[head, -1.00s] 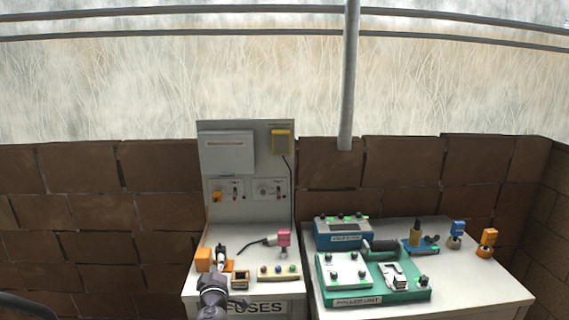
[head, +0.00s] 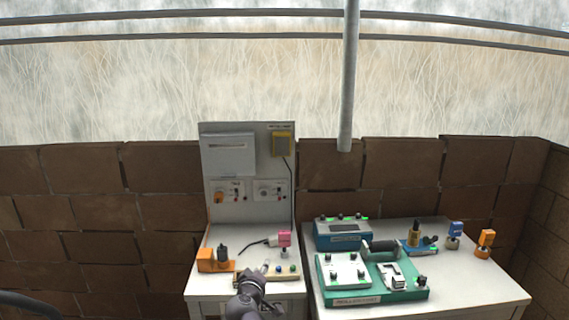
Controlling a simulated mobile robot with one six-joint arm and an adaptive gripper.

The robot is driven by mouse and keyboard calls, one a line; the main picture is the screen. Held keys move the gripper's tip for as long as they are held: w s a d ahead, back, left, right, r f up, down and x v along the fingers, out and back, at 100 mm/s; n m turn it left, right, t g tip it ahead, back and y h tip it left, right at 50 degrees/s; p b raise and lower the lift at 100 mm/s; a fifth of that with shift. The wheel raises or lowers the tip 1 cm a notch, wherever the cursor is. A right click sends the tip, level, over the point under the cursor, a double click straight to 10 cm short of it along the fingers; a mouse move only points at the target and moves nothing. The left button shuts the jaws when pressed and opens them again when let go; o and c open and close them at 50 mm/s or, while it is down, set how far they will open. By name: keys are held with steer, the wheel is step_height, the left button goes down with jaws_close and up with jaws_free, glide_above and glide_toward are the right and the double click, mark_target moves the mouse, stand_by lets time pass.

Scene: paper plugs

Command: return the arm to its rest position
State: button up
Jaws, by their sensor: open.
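My gripper (head: 262,268) is at the front of the left, white bench (head: 204,285), over the front strip with coloured knobs. My arm comes up from the bottom edge of the head view. The fingertips are small and dark here, and I see nothing held between them. An orange block with a black part (head: 213,260) stands on the bench to the left of my gripper. A pink plug (head: 284,238) with a black cable stands behind and to the right of it.
A white back panel (head: 250,218) with a yellow box (head: 282,144) rises behind the bench. On the right table (head: 470,285) are a green unit (head: 400,295), a blue unit (head: 343,238), and blue (head: 455,229) and orange (head: 486,238) plugs.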

steer(key=s+d+f+m+g+h, duration=0.1)
steer(key=d+f+m+g, duration=0.1)
steer(key=d, duration=0.3)
steer(key=s+d+f+m+g+h+p, duration=0.1)
steer(key=d+f+m+g, duration=0.1)
steer(key=d, duration=0.4)
steer(key=s+d+f+m+g+h+p, duration=0.1)
steer(key=d+f+g, duration=0.1)
steer(key=d+g, duration=0.2)
steer(key=shift+s+d+f+m, duration=0.1)
steer(key=shift+d+f+m, duration=0.1)
steer(key=shift+d, duration=0.4)
steer(key=shift+d+f+m, duration=0.2)
steer(key=shift+d, duration=0.35)
steer(key=s+d+f+m+g+y+p, duration=0.2)
steer(key=s+d+g+y, duration=0.3)
steer(key=s, duration=0.5)
steer(key=d+f+g, duration=0.1)
steer(key=g, duration=0.1)
steer(key=shift+s+d+f+g+p, duration=0.15)
steer(key=shift+s+d+g+p, duration=0.05)
steer(key=shift+g+p, duration=0.15)
